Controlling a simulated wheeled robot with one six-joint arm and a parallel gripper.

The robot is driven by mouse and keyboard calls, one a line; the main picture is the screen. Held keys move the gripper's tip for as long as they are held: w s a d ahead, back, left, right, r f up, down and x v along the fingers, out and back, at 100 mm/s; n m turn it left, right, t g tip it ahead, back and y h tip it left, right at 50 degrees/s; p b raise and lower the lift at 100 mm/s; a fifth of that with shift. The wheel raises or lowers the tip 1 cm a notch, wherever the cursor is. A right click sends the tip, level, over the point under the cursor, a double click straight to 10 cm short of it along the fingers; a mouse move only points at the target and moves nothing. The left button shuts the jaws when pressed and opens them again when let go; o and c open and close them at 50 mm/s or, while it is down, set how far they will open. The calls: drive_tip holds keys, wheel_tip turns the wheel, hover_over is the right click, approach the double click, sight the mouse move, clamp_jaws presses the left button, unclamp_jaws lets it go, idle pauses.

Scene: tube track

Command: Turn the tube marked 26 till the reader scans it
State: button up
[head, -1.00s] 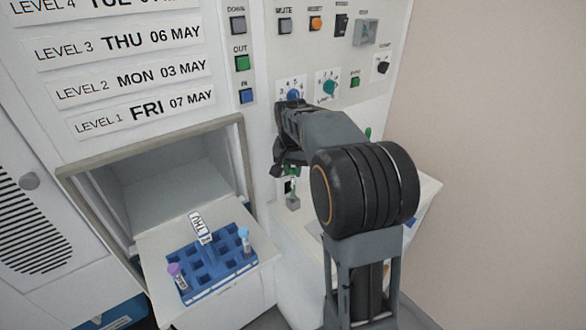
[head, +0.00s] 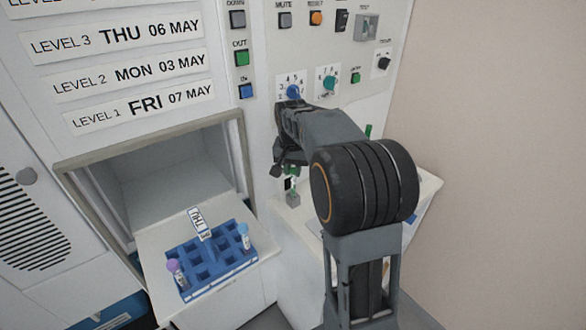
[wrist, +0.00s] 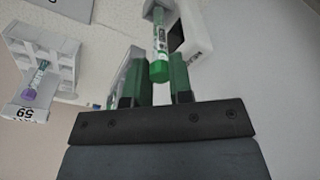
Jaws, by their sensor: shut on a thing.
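A green-capped tube (wrist: 158,68) shows in the wrist view, its label too small to read. My gripper (wrist: 156,82) has its two green fingers on either side of this tube and is shut on it. The tube's far end points at a grey holder (wrist: 157,6). Beside it is a white box with a dark window (wrist: 178,37), which looks like the reader; its lettering is only partly visible. In the head view my gripper (head: 291,170) is largely hidden by my arm, above a small grey block (head: 293,199).
A blue rack (head: 212,264) with a purple-capped tube (head: 175,270) and a blue-capped tube (head: 244,236) sits on the open hatch's shelf (head: 160,240). Panel knobs (head: 293,91) and buttons are close behind my arm. A white rack (wrist: 60,60) holds another purple-capped tube (wrist: 34,85).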

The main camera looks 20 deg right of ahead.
drive_tip(key=shift+f+b, duration=0.4)
drive_tip(key=shift+f, duration=0.25)
drive_tip(key=o, duration=0.8)
drive_tip(key=shift+o, duration=0.2)
wheel_tip(320, 180, up, 14)
drive_tip(key=s+a, duration=0.1)
drive_tip(key=shift+s+p, duration=0.15)
drive_tip(key=shift+p, duration=0.3)
drive_tip(key=shift+f, duration=0.15)
idle(0.6)
